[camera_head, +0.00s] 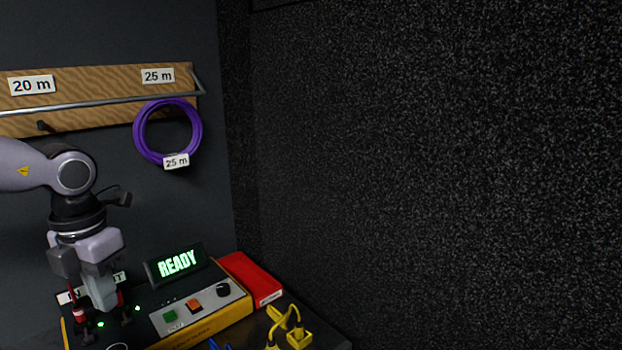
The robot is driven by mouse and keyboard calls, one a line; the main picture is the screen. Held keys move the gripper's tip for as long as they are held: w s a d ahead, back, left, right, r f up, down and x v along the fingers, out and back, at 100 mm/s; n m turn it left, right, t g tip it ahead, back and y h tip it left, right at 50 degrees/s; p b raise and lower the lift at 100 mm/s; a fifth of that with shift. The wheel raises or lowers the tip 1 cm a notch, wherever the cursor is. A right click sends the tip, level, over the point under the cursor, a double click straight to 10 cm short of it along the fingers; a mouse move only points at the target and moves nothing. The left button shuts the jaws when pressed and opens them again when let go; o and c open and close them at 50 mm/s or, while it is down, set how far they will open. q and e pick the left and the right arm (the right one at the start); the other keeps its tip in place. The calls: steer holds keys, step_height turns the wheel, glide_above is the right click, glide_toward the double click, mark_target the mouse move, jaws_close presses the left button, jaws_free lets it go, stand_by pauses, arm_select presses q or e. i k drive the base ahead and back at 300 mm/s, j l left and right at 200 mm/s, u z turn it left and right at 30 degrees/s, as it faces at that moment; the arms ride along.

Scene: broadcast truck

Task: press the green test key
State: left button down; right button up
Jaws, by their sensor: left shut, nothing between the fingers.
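The green test key (170,316) sits on a pale panel of the yellow-and-black tester (205,323), left of an orange key (194,306) and a black knob (223,290). The tester's display (177,263) reads "READY" in green letters. My left gripper (104,305) points down over the left part of the tester, to the left of the green key and apart from it in the picture. It is shut and empty. It partly hides the tester's left end and a label there. My right gripper is not in view.
Red-and-black connectors (80,316) and small green lights show beside my left gripper. A red box (250,277) lies right of the tester, with a yellow cable adapter (298,339) in front. A purple coil (140,132) hangs from the wooden rack (100,83).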

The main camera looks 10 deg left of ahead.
mark_target(170, 316)
steer(key=k, duration=1.3)
